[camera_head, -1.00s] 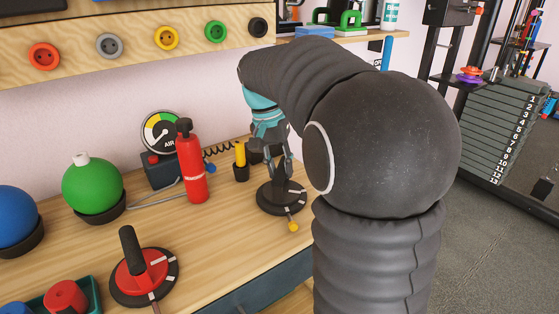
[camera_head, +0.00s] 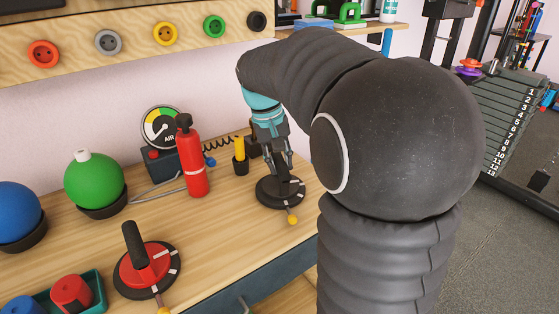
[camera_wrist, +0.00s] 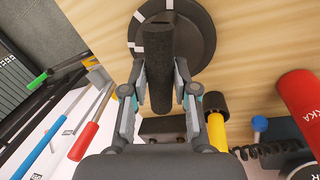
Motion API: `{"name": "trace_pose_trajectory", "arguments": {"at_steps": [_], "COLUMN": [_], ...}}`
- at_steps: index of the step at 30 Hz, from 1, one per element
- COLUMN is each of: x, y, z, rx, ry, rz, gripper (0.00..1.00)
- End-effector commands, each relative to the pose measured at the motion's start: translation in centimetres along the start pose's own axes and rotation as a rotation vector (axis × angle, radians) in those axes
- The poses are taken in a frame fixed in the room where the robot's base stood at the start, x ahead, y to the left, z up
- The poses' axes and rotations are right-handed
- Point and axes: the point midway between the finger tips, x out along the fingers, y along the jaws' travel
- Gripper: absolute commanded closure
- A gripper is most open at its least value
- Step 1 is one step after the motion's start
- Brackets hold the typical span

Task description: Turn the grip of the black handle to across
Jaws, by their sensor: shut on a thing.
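The black handle has a dark upright grip (camera_head: 285,188) on a round black base (camera_head: 265,199) at the right of the bench. White marks lie on the base, and a yellow-tipped pointer (camera_head: 292,219) sticks out at its front. My gripper (camera_head: 282,168) reaches down onto the grip, with its fingers shut around it. In the wrist view, the fingers (camera_wrist: 160,72) stand on both sides of the thick black grip (camera_wrist: 160,85). White marks show on the base (camera_wrist: 204,40) there. My arm's bulk hides the bench to the right.
A red dial with its own black grip (camera_head: 134,243) stands at the front left. A red extinguisher (camera_head: 192,160), a yellow-handled tool (camera_head: 239,150) and an air gauge (camera_head: 161,127) stand behind. Green (camera_head: 93,180) and blue (camera_head: 15,212) balls sit at left. Bare wood lies between the dials.

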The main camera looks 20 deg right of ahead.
Motion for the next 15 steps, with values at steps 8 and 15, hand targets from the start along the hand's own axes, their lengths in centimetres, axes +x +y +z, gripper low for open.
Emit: {"name": "trace_pose_trajectory", "arguments": {"at_steps": [8, 15], "x": [0.01, 0.01], "y": [0.0, 0.01], "z": [0.0, 0.01], "rx": [0.0, 0.001], "ry": [0.0, -0.001], "rz": [0.0, 0.0], "gripper": [1.0, 0.46]}}
